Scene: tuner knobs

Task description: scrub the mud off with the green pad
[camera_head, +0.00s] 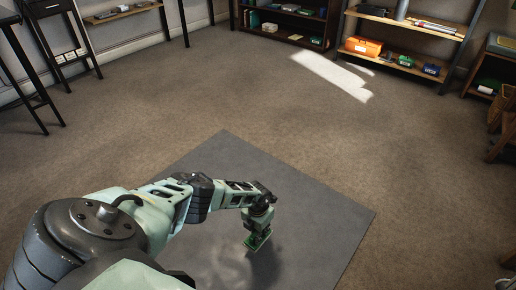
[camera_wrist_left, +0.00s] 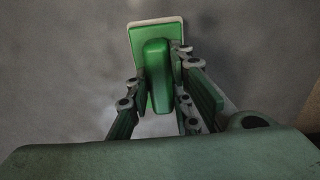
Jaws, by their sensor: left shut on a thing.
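The green pad (camera_head: 257,241) is at the end of my left arm, low over the grey mat (camera_head: 325,212). In the left wrist view the pad (camera_wrist_left: 155,60) shows a green block handle on a flat green plate with a pale rim. My left gripper (camera_head: 259,224) is shut on the handle, with a finger on each side of it. Whether the pad touches the mat I cannot tell. Faint darker smudges (camera_head: 265,264) show on the mat around the pad; they may be mud or shadow. My right gripper is not in view.
Brown carpet (camera_head: 120,120) surrounds the mat and is clear. Shelves (camera_head: 400,62) with boxes stand along the far wall, and a dark stool (camera_head: 62,50) is at the far left. A bright light patch (camera_head: 330,75) lies on the carpet.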

